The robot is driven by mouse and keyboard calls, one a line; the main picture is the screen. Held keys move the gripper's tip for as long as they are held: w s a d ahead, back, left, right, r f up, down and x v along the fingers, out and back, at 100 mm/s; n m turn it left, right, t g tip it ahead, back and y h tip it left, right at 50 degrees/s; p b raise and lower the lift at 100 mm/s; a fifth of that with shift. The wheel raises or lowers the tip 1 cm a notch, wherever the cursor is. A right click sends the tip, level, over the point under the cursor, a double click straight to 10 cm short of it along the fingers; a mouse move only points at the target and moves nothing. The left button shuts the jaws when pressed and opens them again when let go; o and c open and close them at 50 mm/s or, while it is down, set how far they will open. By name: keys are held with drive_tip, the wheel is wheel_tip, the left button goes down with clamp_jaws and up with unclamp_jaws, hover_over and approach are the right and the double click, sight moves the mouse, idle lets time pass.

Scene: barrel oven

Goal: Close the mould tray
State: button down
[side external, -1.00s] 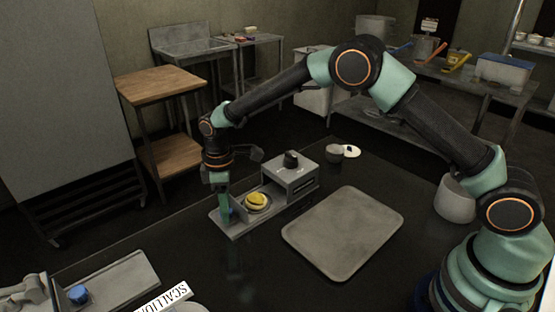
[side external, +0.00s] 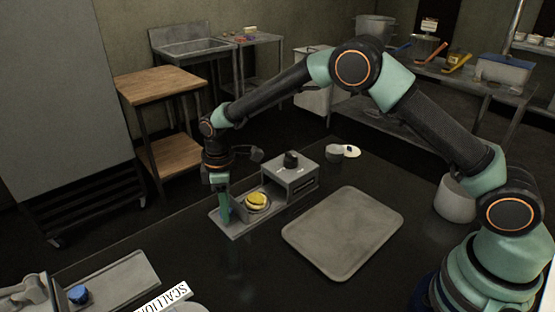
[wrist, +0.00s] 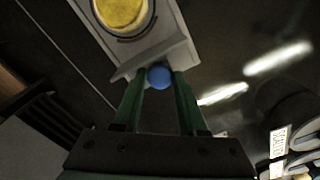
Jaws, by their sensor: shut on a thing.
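The mould tray (side external: 238,231) is a flat grey tray drawn out to the left from a grey box-shaped oven (side external: 290,180) with a black knob on top. A yellow item in a round mould (side external: 257,201) sits on it. In the wrist view, the tray's front wall (wrist: 178,52) carries a round blue knob (wrist: 159,76). My gripper (side external: 225,218) points down at the tray's outer end. Its green fingers stand on both sides of the blue knob in the wrist view and are shut on it. The side view hides the knob behind the fingers.
A grey flat tray (side external: 343,234) lies on the dark table close to the right of the oven. A small grey cup (side external: 334,153) and a white dish (side external: 351,151) stand behind. Another grey device with a blue knob (side external: 78,294) is at the lower left.

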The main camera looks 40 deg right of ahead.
sight(253, 194)
drive_tip(key=shift+r, duration=0.1)
idle(0.8)
drive_tip(key=d, duration=0.8)
drive_tip(key=shift+d, duration=0.1)
drive_tip(key=c, duration=0.7)
unclamp_jaws()
drive_tip(key=shift+c, duration=0.2)
wheel_tip(253, 194, up, 12)
